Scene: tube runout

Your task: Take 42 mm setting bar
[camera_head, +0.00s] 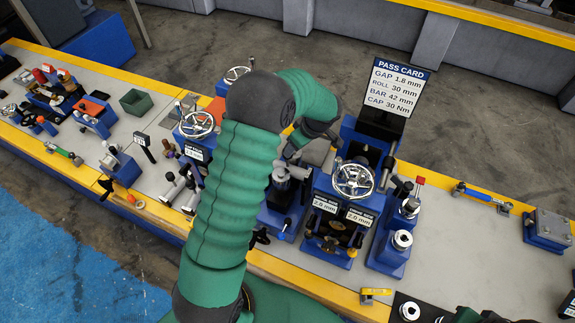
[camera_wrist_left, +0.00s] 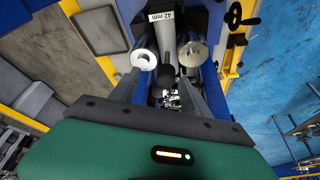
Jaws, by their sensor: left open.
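The block with the 42 mm label (camera_wrist_left: 160,16) shows at the top of the left wrist view. A grey cylinder (camera_wrist_left: 168,42), apparently the 42 mm setting bar, runs down from that label. My left gripper (camera_wrist_left: 168,80) is open, with a finger on each side of the cylinder's line; I cannot tell whether they touch it. Two round silver ends (camera_wrist_left: 144,60) (camera_wrist_left: 193,54) show near the fingertips.
The pass card (camera_head: 396,85) reads BAR 42 mm. A blue roll stand with a handwheel (camera_head: 354,180) is just right of my left gripper. Another handwheel (camera_head: 196,125) stands left of my arm. A green bin (camera_head: 136,102) and small tools fill the left bench.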

